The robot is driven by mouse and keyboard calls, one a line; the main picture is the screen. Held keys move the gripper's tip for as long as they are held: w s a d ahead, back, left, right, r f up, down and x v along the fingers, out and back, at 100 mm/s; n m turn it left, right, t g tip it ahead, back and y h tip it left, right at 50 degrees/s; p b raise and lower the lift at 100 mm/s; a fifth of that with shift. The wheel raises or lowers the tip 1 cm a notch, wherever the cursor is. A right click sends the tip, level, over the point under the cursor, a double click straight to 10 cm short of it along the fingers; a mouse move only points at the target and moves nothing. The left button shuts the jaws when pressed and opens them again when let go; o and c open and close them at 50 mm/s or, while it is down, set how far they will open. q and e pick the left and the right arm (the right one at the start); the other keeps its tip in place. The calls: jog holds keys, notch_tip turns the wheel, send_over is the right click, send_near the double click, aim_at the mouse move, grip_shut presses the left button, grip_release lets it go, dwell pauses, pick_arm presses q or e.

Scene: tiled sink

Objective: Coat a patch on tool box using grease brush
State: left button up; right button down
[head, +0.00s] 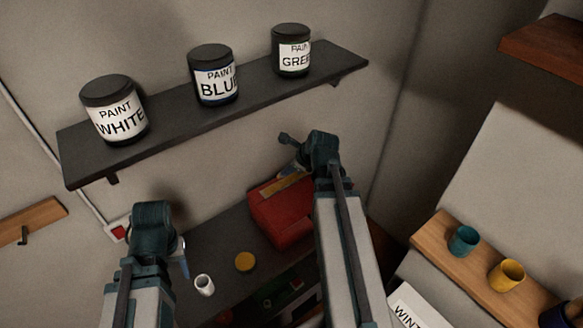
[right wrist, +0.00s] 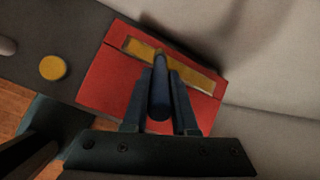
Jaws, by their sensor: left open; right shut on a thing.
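The red tool box (head: 284,219) sits on the dark counter below the shelf. On its lid is a long yellowish patch with a grey border (right wrist: 196,71). My right gripper (right wrist: 159,92) is shut on the dark blue handle of the brush (right wrist: 160,88), over the tool box. The brush's far end overlaps the patch in the right wrist view; I cannot tell whether it touches. In the head view, my right arm hides part of the box and most of the brush. My left gripper (head: 180,256) is open, left of the box, its fingers mostly hidden by its wrist.
A yellow round lid (head: 245,261) and a small white cup (head: 204,285) stand on the dark counter (head: 215,240) left of the box. A black shelf (head: 175,126) with three paint cans hangs above. A wooden shelf (head: 440,245) with teal and yellow cups is at right.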

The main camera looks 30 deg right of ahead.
jog(key=shift+r+p, duration=0.45)
jog(key=shift+r, duration=0.4)
